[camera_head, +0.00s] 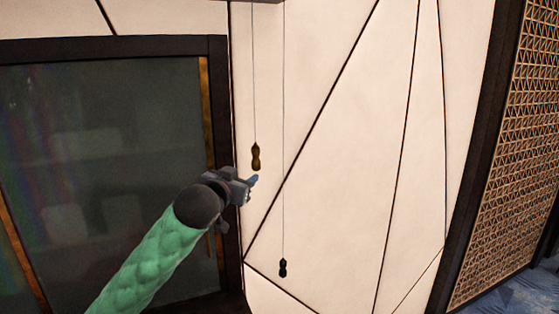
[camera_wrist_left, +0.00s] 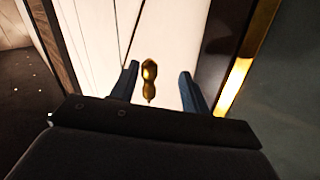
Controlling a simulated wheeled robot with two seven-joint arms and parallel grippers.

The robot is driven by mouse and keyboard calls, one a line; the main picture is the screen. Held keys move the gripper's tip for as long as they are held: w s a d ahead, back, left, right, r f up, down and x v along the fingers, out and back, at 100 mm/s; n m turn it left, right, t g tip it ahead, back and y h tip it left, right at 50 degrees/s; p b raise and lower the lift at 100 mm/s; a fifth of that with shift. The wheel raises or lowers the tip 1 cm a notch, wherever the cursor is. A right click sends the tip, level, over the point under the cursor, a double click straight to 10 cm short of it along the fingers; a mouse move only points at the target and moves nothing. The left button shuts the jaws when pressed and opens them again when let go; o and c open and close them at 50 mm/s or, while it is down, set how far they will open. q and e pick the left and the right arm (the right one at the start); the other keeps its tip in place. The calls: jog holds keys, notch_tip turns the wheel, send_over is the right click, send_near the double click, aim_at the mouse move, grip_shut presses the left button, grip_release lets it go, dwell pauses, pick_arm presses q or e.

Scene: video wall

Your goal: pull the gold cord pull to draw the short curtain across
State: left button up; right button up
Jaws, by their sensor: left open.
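The gold cord pull (camera_head: 256,157) hangs on a thin cord in front of the cream panelled wall, right of the dark frame. In the left wrist view the gold pull (camera_wrist_left: 149,80) shows between the two fingers, nearer the left one. My left gripper (camera_head: 250,186) is open and empty, just below the pull in the head view. Its fingers also show in the left wrist view (camera_wrist_left: 158,88), spread apart. A second, dark pull (camera_head: 283,268) hangs lower on a longer cord to the right. I cannot make out the short curtain. My right gripper is not in view.
A dark-framed glass panel (camera_head: 110,170) with gold strips stands at the left, close to my left arm. A dark post and lattice screen (camera_head: 525,150) stand at the right. The wall front (camera_head: 360,170) between is clear. Blue patterned floor (camera_head: 520,295) shows at lower right.

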aim_at(259, 162)
pick_arm(q)
jog(key=shift+s+d+r+n+h, duration=0.1)
jog(key=shift+d+r+n+h, duration=0.2)
jog(key=shift+d+r+h, duration=0.25)
jog(key=shift+s+r, duration=0.15)
jog(key=shift+r, duration=0.1)
jog(key=shift+w+d+r+n+p, duration=0.1)
jog(key=shift+w+d+n+p, duration=0.1)
jog(key=shift+w+n+p, duration=0.15)
jog(key=shift+p+x, duration=0.6)
jog(key=shift+x, duration=0.45)
jog(key=p+x, duration=0.2)
jog(key=x, duration=0.2)
jog(key=shift+w, duration=0.1)
jog(key=shift+w+d+p, duration=0.2)
jog(key=shift+w+p, duration=0.15)
jog(key=shift+w, duration=0.05)
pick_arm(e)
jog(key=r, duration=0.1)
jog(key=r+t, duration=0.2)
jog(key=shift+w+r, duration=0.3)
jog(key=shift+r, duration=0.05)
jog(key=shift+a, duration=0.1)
pick_arm(q)
grip_shut()
